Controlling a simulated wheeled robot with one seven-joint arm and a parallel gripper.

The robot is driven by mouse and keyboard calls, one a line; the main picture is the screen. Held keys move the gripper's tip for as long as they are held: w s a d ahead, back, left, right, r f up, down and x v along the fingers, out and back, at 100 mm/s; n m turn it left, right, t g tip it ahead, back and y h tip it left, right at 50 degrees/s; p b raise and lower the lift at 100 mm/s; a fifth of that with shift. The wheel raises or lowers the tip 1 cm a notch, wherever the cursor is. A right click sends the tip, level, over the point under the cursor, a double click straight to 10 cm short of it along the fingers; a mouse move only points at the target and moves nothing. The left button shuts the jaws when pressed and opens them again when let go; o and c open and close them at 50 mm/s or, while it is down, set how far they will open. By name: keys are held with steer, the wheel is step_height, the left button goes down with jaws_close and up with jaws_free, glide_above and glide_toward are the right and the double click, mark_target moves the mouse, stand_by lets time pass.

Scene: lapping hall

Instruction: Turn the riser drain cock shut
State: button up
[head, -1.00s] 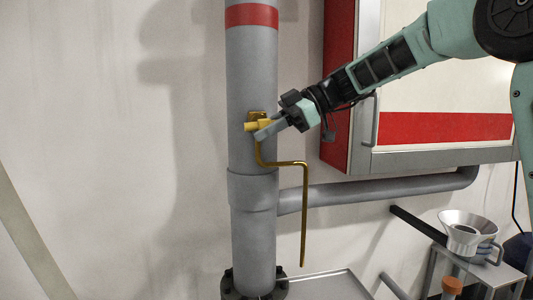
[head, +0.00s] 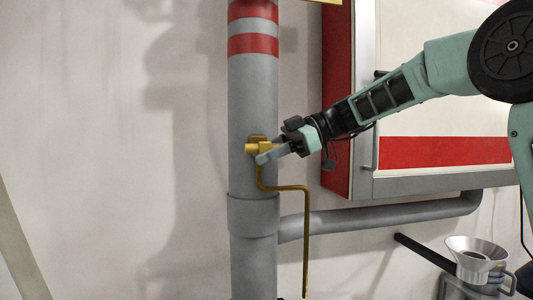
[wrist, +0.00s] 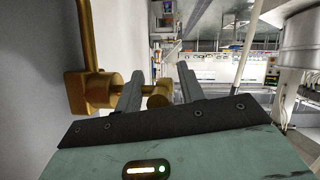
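The brass riser drain cock (head: 252,147) sits on the front of the grey riser pipe (head: 252,100). A thin brass drain tube (head: 306,230) runs down from it with a bend. My gripper (head: 268,154) is at the cock, coming from the right. In the wrist view the cock's brass body (wrist: 75,92) is left of my gripper (wrist: 161,70). The fingers stand apart, with a brass end piece (wrist: 157,97) between them. The left finger hides part of the brass stem. I cannot tell whether either finger touches the brass.
A red and white cabinet (head: 440,151) hangs on the wall at the right, behind my arm. A grey side pipe (head: 390,217) branches right below the cock. A metal funnel (head: 476,252) stands at the lower right. The wall left of the riser is clear.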

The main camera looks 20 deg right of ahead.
steer(key=v, duration=1.7)
steer(key=shift+d, duration=0.2)
steer(key=shift+a, duration=0.1)
